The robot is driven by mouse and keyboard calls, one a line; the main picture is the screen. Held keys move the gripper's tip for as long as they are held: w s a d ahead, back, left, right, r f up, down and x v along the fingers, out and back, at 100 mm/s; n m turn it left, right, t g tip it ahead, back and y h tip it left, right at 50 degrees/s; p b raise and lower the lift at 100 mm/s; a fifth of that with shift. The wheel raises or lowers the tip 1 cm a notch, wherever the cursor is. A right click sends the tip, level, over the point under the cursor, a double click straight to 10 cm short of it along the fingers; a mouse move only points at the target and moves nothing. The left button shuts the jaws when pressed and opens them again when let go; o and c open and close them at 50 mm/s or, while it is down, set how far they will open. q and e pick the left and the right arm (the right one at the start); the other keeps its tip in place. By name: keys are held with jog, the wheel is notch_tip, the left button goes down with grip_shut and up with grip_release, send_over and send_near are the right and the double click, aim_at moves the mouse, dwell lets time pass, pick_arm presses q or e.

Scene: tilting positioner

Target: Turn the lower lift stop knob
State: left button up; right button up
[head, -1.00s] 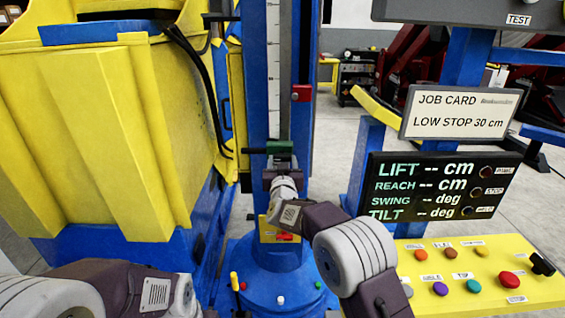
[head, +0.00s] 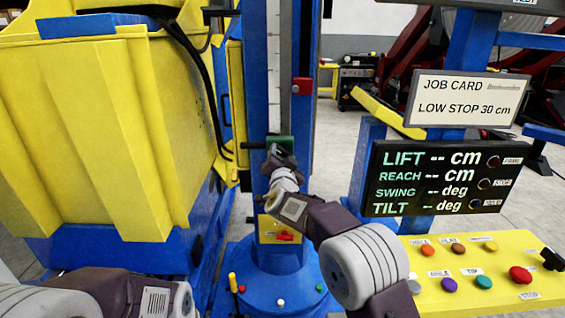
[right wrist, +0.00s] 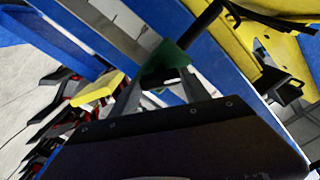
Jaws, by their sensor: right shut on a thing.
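The lower lift stop is a green block (head: 284,141) on the blue mast, with a dark rod sticking out to its left. My right gripper (head: 281,157) is at its near side, turned at a slant, and mostly covers the knob. In the right wrist view, the two fingers (right wrist: 158,98) close at the green block (right wrist: 168,58), and the knob between them is hardly visible. The right gripper is shut on the knob. The job card (head: 465,100) reads LOW STOP 30 cm. My left gripper is out of view; only part of its arm shows at the bottom left.
A red block (head: 302,86) sits higher on the mast. A yellow ribbed body (head: 100,140) stands close on the left. A display (head: 440,180) shows dashes for all values, above a yellow button panel (head: 505,270) at the right. Blue mast base (head: 275,275) lies below.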

jog(key=m+b, duration=0.2)
jog(key=m, duration=0.2)
jog(key=shift+f+m+b, duration=0.1)
jog(key=shift+m+b, duration=0.2)
jog(key=shift+m, duration=0.1)
jog(key=m+b, duration=0.2)
jog(key=m, duration=0.1)
jog(key=shift+m, duration=0.3)
jog(key=m+b, duration=0.2)
jog(key=m, duration=0.2)
jog(key=shift+m+b, duration=0.7)
jog(key=shift+m, duration=1.4)
jog(key=o, duration=1.1)
jog(key=shift+o, duration=1.4)
jog(key=shift+s, duration=0.1)
